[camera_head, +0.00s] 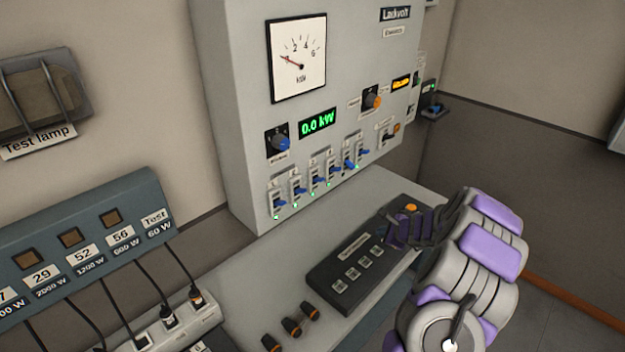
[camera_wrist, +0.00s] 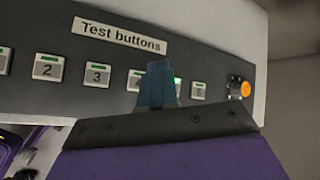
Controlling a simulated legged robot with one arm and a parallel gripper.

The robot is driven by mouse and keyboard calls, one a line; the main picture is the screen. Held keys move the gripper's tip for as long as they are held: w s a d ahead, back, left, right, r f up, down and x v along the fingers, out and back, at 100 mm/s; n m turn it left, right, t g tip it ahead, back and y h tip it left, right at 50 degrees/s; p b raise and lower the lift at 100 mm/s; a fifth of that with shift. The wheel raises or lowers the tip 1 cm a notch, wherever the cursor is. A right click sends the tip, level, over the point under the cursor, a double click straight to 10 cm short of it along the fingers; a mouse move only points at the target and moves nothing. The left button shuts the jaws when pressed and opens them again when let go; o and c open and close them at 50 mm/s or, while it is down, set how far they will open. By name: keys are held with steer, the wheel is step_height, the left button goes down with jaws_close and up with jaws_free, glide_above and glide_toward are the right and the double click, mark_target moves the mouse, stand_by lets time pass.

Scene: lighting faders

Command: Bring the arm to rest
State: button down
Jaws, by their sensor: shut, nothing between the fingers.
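My arm, grey with purple pads, comes in from the lower right in the head view. My gripper (camera_head: 398,232) is over the right part of the dark test-button box (camera_head: 330,291). In the wrist view its blue-grey fingertips (camera_wrist: 160,85) are together and empty, in front of the row of test buttons. They partly cover the button right of button 3 (camera_wrist: 98,74) and the one beside it, which shows a green light. I cannot tell whether the fingertips touch the box.
The box lies on a grey bench (camera_head: 240,290) with several orange-topped black knobs (camera_head: 291,326). Behind stands a grey cabinet (camera_head: 235,120) with a dial (camera_head: 297,57), a green "0.0 kW" display (camera_head: 317,122) and blue levers (camera_head: 317,178). A cabled lamp panel (camera_head: 85,235) stands left.

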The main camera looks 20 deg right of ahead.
steer(key=w+a+r+n+y, duration=0.1)
steer(key=a+r+n+y, duration=0.15)
steer(key=a+r, duration=0.4)
steer(key=w+a+r+n+y, duration=0.1)
steer(key=a+r+n, duration=0.3)
steer(key=a, duration=0.6)
steer(key=s+a+r+n+g+y, duration=0.15)
steer(key=s+a+r+n, duration=0.25)
steer(key=a, duration=0.5)
steer(key=s+a+r+n+g+y, duration=0.1)
steer(key=s+a+r+n+g, duration=0.25)
steer(key=a, duration=0.45)
steer(key=s+a+r+n+g+h, duration=0.1)
steer(key=s+a+n+g, duration=0.15)
steer(key=s, duration=0.65)
steer(key=s+a+r+n+g+h, duration=0.1)
steer(key=s+a+n, duration=0.25)
steer(key=s, duration=0.45)
steer(key=s+a+r+n+g+h, duration=0.15)
steer(key=s+n, duration=0.25)
steer(key=s, duration=0.5)
steer(key=s+d+n+g+h, duration=0.1)
steer(key=s+d+n+h, duration=0.1)
steer(key=s, duration=0.7)
steer(key=d+f+h, duration=0.1)
steer(key=d, duration=0.1)
steer(key=shift+s+d, duration=0.3)
steer(key=shift+s, duration=0.1)
